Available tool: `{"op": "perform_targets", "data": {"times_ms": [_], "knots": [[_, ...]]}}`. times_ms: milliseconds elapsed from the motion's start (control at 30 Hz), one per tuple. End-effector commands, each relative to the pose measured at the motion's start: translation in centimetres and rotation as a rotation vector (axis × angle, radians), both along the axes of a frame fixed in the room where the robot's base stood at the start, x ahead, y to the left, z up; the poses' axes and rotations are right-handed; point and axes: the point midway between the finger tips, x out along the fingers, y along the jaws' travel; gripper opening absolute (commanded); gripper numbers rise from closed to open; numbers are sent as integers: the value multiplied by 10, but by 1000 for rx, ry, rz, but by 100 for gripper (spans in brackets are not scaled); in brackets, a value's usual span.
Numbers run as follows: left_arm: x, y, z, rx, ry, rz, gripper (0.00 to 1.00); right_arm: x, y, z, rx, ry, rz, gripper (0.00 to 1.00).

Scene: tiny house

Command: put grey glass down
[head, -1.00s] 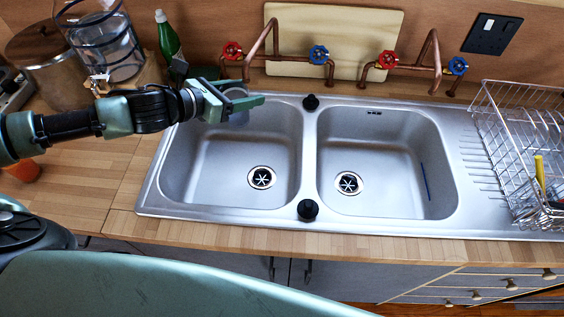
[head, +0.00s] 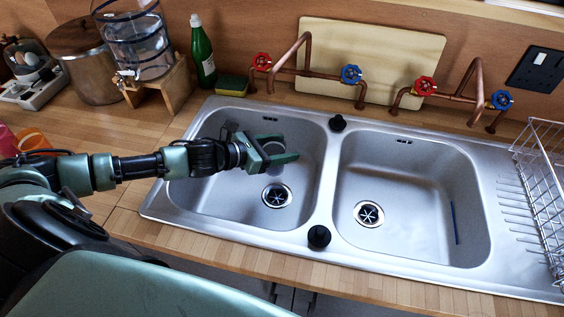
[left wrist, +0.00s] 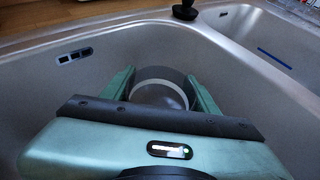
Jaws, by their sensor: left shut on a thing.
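My left gripper (head: 282,155) reaches over the left basin (head: 215,195) of the steel sink. It is shut on the grey glass (head: 273,147), which shows between its two green fingers. In the left wrist view the grey glass (left wrist: 160,88) shows as a round rim between the fingers of the left gripper (left wrist: 162,85), with the basin wall behind it. The glass is inside or just above the basin; whether it touches the bottom I cannot tell. The glass's lower part is mostly hidden. My right gripper is not in view.
The right basin (head: 410,200) is empty apart from a thin blue strip. Copper taps (head: 320,72) stand behind the sink. A wire dish rack (head: 545,185) is at the right. A green bottle (head: 203,52), a sponge (head: 231,86) and a water dispenser (head: 135,40) stand at the back left.

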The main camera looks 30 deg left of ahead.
Motion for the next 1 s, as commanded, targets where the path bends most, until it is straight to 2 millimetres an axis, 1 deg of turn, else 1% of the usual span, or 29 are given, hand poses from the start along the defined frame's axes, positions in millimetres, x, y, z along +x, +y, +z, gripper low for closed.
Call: {"op": "perform_targets", "data": {"times_ms": [33, 167, 300, 433, 500, 733, 867, 900, 933, 967, 1000], "knots": [[0, -1, -5, -2, -1, -1, 4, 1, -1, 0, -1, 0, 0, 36], [1, 0, -14, -1, -2, -1, 4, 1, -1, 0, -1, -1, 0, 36], [0, -1, -35, -4, 1, 2, 4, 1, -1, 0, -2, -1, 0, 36], [0, 0, -51, -2, 0, -1, 4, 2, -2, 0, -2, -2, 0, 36], [0, 0, -54, 0, -1, 0, 4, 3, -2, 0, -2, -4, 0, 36], [0, 0, -54, 0, -2, -2, 4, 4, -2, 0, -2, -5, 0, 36], [0, 0, -58, 0, -2, -2, 4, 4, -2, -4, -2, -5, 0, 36], [0, 0, -58, 1, -2, -2, 67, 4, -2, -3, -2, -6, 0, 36], [0, 0, -57, 1, -2, -2, 76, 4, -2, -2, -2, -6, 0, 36], [0, 0, -57, 0, -1, -1, 81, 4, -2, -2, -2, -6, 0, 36], [0, 0, -57, 0, -1, -1, 81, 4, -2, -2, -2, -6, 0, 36]]}}
